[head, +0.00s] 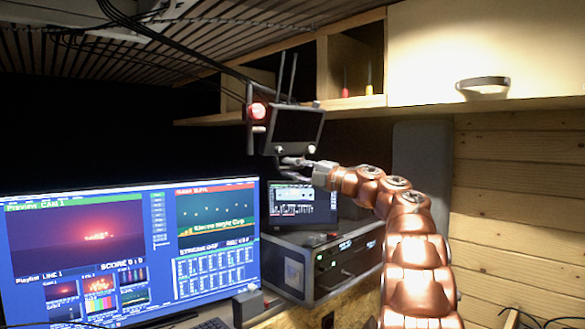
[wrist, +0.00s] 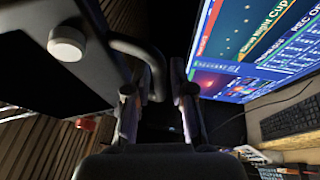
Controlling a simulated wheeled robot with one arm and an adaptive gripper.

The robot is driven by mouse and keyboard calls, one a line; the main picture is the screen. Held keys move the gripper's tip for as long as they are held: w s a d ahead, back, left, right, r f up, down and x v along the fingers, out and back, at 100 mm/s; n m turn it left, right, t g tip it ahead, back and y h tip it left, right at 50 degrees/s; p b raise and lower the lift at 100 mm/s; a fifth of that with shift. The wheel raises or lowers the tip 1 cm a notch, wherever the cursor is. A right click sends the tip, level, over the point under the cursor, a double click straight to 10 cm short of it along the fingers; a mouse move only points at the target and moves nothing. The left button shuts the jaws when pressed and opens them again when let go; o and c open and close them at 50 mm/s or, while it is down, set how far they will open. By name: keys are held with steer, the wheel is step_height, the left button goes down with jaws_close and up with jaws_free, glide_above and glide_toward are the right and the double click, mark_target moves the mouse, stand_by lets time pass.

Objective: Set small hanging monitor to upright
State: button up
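The small hanging monitor (head: 297,127) hangs from thin dark rods below the ceiling in the head view, its screen dark and its frame looking slightly tilted. In the wrist view its dark body (wrist: 45,70) fills the upper left, with a pale round knob (wrist: 67,43) on it. A bent dark bar (wrist: 152,62) beside it reaches down between my fingers. My gripper (head: 290,168) is just below the monitor's lower edge. In the wrist view my gripper (wrist: 157,100) has its fingers apart, with the bar's end between them; contact is unclear.
A large lit screen (head: 130,245) stands at lower left. A laptop-like screen (head: 303,203) sits on a rack case (head: 325,262) below my gripper. A wooden shelf (head: 350,103) and cabinet (head: 430,50) are behind at right.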

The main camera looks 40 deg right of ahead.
jaws_close()
